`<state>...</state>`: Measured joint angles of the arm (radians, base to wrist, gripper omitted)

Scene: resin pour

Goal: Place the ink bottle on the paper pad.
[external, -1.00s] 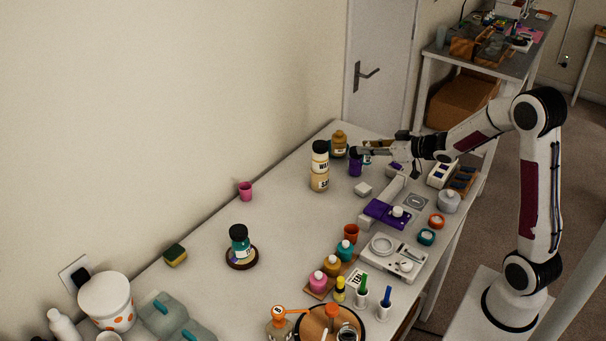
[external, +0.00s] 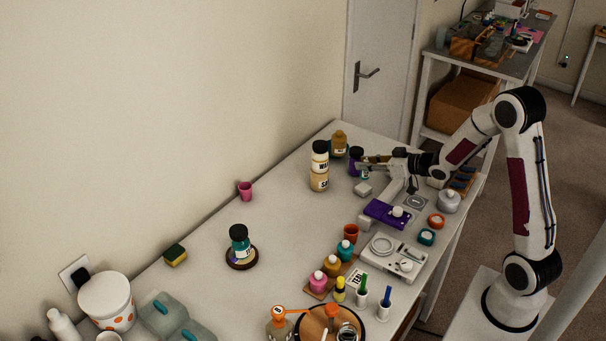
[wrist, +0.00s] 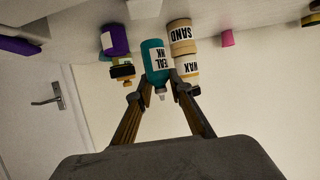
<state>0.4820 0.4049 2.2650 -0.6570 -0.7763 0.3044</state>
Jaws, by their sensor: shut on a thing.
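The teal ink bottle (wrist: 154,58), with a white label, sits between my fingertips in the wrist view. My gripper (wrist: 155,84) is shut on it near its narrow white nozzle. That view is upside down, so the bottle is roughly upright. In the external view my gripper (external: 366,164) is at the far end of the table, beside a purple bottle (external: 355,160), and mostly hides the teal bottle. A flat pale square (external: 415,202) with a round mark lies on the right side of the table. I cannot tell for sure whether it is the paper pad.
Stacked sand and wax jars (external: 319,168) and an amber bottle (external: 339,143) stand near the gripper. Another teal bottle (external: 239,238) stands on a dark round coaster. The left-middle table is mostly clear.

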